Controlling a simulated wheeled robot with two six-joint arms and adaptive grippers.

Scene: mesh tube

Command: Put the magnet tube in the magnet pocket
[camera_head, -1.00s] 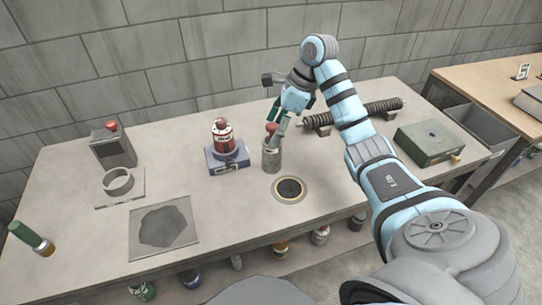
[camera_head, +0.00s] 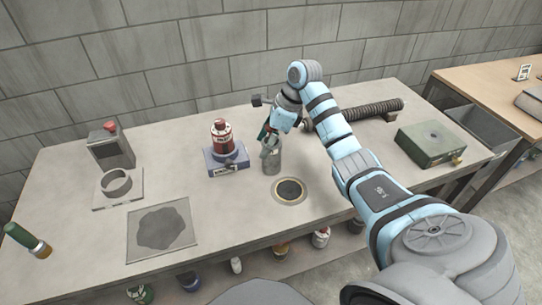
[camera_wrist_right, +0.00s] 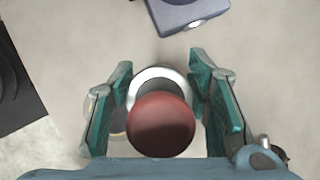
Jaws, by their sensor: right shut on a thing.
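A grey tube (camera_head: 271,161) stands upright on the table, left of and behind the dark round recess (camera_head: 290,189). Its red knob (camera_wrist_right: 161,125) and pale rim show from above in the wrist view. My right gripper (camera_head: 270,142) is low around its top, one green finger on each side, and shut on it. The knob is hidden in the head view. A red bottle (camera_head: 222,138) stands on a blue block (camera_head: 227,159) just to the left. I cannot tell by any label which thing is the magnet tube or the magnet pocket. My left gripper is not in view.
At the left are a grey box with a red button (camera_head: 112,149), a plate with a ring (camera_head: 119,182), a dark mat (camera_head: 161,229) and a green cylinder (camera_head: 24,238). A ribbed coil (camera_head: 370,110) and green box (camera_head: 432,144) are at right. The front centre is mostly clear.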

